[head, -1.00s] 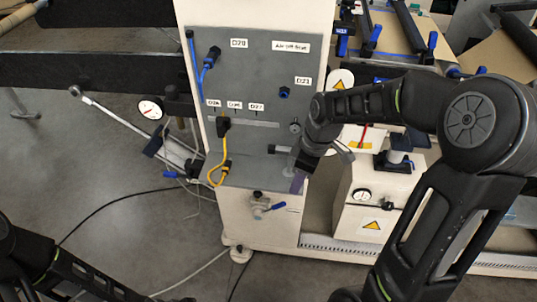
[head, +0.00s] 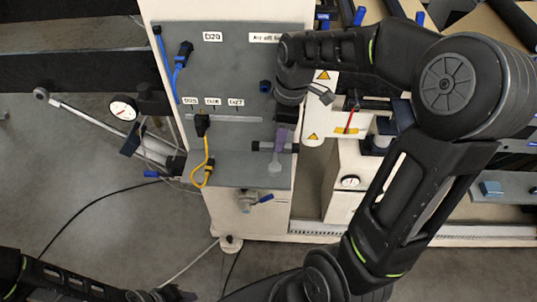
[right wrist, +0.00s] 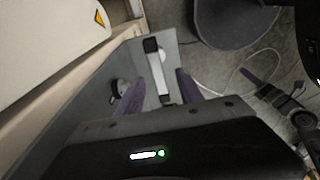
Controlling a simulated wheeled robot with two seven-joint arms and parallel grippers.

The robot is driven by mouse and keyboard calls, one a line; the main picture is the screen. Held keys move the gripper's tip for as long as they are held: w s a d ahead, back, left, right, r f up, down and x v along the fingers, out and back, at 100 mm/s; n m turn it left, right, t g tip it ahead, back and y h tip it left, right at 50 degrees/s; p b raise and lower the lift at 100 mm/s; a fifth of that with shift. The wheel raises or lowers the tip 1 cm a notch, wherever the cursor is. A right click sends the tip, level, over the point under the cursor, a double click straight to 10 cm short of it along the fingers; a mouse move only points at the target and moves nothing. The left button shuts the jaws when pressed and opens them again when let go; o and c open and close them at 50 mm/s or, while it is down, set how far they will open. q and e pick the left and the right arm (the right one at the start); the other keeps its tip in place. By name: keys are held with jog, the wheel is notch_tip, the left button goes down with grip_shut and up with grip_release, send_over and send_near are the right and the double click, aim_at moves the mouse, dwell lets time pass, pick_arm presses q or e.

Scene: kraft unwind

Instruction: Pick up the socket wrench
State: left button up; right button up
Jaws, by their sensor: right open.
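The socket wrench (right wrist: 160,75) looks like a short bar with a black end and a pale shaft, lying over the grey shelf of the machine cabinet. In the head view its black end (head: 261,147) shows just left of my right fingers, and the rest is partly hidden. My right gripper (head: 278,150) is open at the wrench. In the right wrist view the purple fingers of this gripper (right wrist: 157,82) stand either side of the shaft, with gaps.
The cabinet's grey panel (head: 225,75) rises behind the shelf, with a black plug and yellow cable (head: 207,150) to the left. A valve with a blue handle (head: 250,201) sits below the shelf. Cables lie on the floor.

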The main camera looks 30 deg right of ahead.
jog(key=shift+w+f, duration=0.1)
jog(key=shift+w, duration=0.2)
jog(key=shift+s, duration=0.3)
pick_arm(q)
jog(key=shift+w+r, duration=0.1)
jog(key=shift+w, duration=0.05)
pick_arm(e)
jog(key=shift+w+a+f, duration=0.1)
jog(key=shift+f, duration=0.5)
jog(key=shift+w+a+f, duration=0.1)
jog(key=shift+f, duration=0.5)
jog(key=shift+f+p, duration=0.35)
jog(key=shift+f, duration=0.15)
send_over(275, 167)
jog(key=f, duration=0.4)
jog(key=shift+w+d+f+p, duration=0.15)
jog(key=shift+w+p, duration=0.1)
jog(key=shift+p, duration=0.15)
pick_arm(q)
jog(key=shift+r, duration=0.55)
pick_arm(e)
grip_shut()
